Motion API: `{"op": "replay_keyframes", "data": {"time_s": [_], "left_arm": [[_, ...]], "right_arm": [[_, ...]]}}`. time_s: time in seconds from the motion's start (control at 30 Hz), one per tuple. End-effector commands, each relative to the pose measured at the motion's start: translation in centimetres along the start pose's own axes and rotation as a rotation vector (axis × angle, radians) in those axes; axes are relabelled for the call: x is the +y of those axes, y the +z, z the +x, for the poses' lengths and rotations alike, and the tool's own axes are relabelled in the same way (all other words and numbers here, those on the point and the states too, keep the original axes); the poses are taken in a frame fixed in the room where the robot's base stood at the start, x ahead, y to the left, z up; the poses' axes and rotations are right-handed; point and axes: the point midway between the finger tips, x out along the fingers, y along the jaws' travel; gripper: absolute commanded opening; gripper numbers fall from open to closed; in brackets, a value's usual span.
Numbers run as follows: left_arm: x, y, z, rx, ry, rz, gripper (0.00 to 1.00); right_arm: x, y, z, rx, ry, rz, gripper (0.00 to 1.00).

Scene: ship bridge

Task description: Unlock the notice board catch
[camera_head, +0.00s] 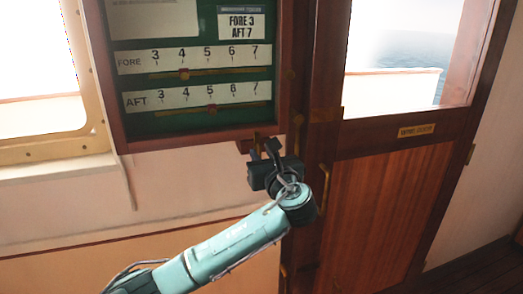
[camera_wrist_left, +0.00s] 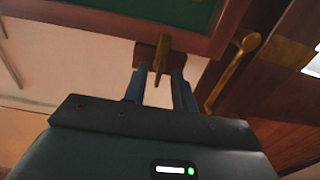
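The notice board (camera_head: 197,130) has a green face in a dark red wooden frame and hangs on the wall in the head view. Its catch (camera_head: 248,143) sits under the frame's lower right corner. In the left wrist view the catch's brass lever (camera_wrist_left: 162,60) hangs in front of a small brown block, below the frame. My left gripper (camera_head: 264,150) is raised to the catch. In the left wrist view its two fingers (camera_wrist_left: 160,88) stand apart, one on each side of the lever, with gaps visible. My right gripper is in neither view.
A wooden door (camera_head: 375,200) with a window and a brass handle (camera_head: 324,183) stands just right of the catch. The handle also shows in the wrist view (camera_wrist_left: 235,68). A framed window (camera_head: 60,150) is at the left. The wall below the board is bare.

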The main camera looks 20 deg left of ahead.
Motion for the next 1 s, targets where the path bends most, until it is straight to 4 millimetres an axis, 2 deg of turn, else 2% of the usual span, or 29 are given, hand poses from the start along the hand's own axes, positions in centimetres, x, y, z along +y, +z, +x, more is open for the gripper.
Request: {"op": "replay_keyframes", "data": {"time_s": [0.13,0.47,0.8,1.0], "left_arm": [[0.05,-0.01,1.27,0.001,0.001,0.0,0.27],[0.05,-0.06,1.56,0.001,0.0,-0.001,0.27],[0.04,-0.06,1.52,0.002,0.0,-0.001,0.0],[0.04,-0.08,1.51,0.002,0.0,-0.005,0.0]], "right_arm": [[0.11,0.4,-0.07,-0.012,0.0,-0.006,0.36],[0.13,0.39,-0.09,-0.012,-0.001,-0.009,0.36],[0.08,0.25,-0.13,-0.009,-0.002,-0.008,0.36],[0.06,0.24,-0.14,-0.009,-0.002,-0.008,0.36]]}}
